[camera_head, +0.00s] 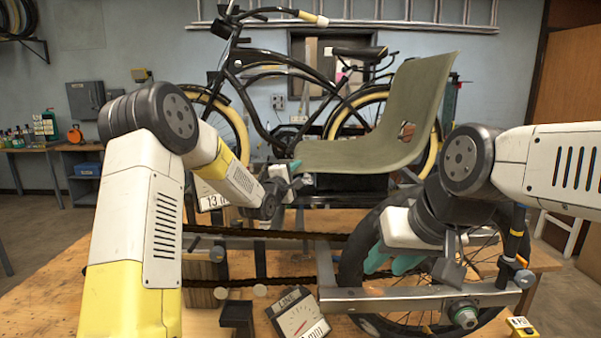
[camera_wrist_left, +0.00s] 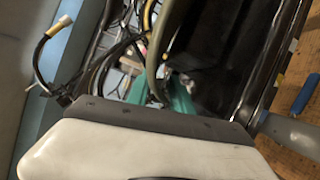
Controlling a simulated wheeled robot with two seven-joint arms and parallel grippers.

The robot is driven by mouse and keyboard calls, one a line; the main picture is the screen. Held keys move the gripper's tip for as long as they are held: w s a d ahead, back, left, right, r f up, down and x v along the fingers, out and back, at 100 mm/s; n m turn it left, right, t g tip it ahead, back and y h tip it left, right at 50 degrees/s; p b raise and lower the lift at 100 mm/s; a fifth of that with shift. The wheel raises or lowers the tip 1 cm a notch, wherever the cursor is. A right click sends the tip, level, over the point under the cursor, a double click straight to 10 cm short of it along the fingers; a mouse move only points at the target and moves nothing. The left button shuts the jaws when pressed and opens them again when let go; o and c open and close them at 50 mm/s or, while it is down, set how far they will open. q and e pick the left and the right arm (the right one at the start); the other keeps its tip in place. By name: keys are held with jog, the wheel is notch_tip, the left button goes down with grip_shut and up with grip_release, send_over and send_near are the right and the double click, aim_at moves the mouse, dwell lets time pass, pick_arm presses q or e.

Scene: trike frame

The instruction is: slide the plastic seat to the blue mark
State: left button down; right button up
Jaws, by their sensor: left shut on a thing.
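The olive-green plastic seat (camera_head: 425,95) stands above the black part of the trike frame, its backrest rising at the right. My left gripper (camera_head: 294,168) is shut on the seat's front left edge. In the left wrist view, the seat shows edge-on as a thin olive strip (camera_wrist_left: 153,50) running down to the teal fingers (camera_wrist_left: 175,100). My right gripper (camera_head: 392,262) is in front of the trike wheel, its teal fingers apart and apparently empty, away from the seat. I cannot make out the blue mark on the frame.
A spoked wheel (camera_head: 350,255) and a metal bar (camera_head: 420,298) stand at the front right. A black bicycle (camera_head: 255,60) is behind the seat. A slim blue object (camera_wrist_left: 305,93) lies on wood in the wrist view.

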pick_arm(q)
jog(key=a, duration=0.3)
jog(key=shift+a, duration=0.3)
jog(key=c, duration=1.1)
grip_release()
jog(key=shift+d, duration=0.1)
jog(key=v, duration=0.8)
jog(key=shift+f, duration=0.1)
